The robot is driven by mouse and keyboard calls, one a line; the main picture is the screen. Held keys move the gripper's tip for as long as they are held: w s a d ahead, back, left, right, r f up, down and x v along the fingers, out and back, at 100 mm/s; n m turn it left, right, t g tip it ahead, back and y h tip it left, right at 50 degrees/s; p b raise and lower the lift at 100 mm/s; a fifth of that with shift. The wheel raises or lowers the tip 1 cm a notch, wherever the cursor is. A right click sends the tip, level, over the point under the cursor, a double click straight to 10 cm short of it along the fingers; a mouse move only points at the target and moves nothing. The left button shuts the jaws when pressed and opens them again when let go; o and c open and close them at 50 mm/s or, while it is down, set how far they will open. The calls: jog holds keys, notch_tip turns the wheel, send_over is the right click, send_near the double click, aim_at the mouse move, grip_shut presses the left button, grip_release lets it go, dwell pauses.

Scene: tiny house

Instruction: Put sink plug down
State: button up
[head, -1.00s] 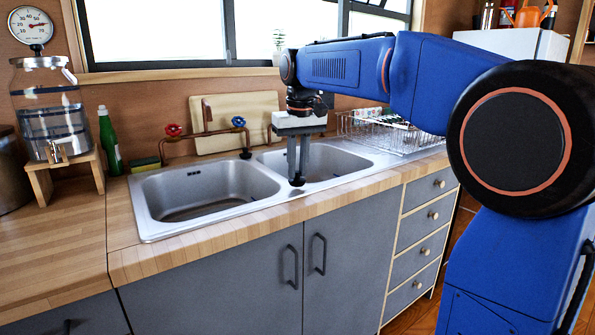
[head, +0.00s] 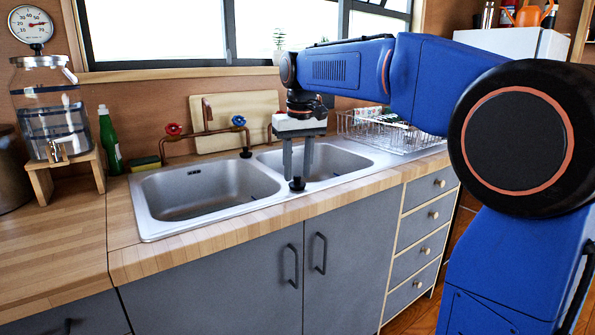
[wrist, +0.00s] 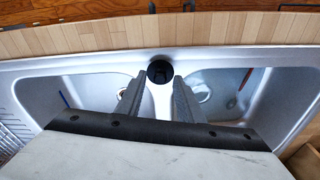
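A small black sink plug (head: 297,184) rests on the front of the metal strip between the two sink basins. In the wrist view the sink plug (wrist: 160,73) shows as a dark round shape near the wooden counter edge. My gripper (head: 298,175) points down over it, with its two fingers spread apart. In the wrist view my gripper (wrist: 158,82) has one fingertip on each side of the plug, with a gap to it. A second black plug (head: 246,153) stands at the back of the sink.
The double sink (head: 160,225) has a copper tap (head: 205,133) with red and blue knobs behind it. A wire dish rack (head: 385,135) stands to the right. A green bottle (head: 110,145) and a water dispenser (head: 48,105) stand to the left. The left wooden counter (head: 60,240) is clear.

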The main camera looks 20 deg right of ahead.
aim_at(299, 186)
notch_tip(299, 186, up, 12)
jog(key=s, duration=0.1)
jog(key=s+d+f+t, duration=0.1)
jog(key=s+d+f, duration=0.2)
jog(key=s+f, duration=1.3)
jog(key=s+d+f+m+t, duration=0.1)
jog(key=s+d+f, duration=0.3)
jog(key=s+f, duration=1.2)
jog(key=shift+f+t, duration=0.2)
jog(key=shift+t, duration=0.5)
jog(key=shift+s, duration=0.1)
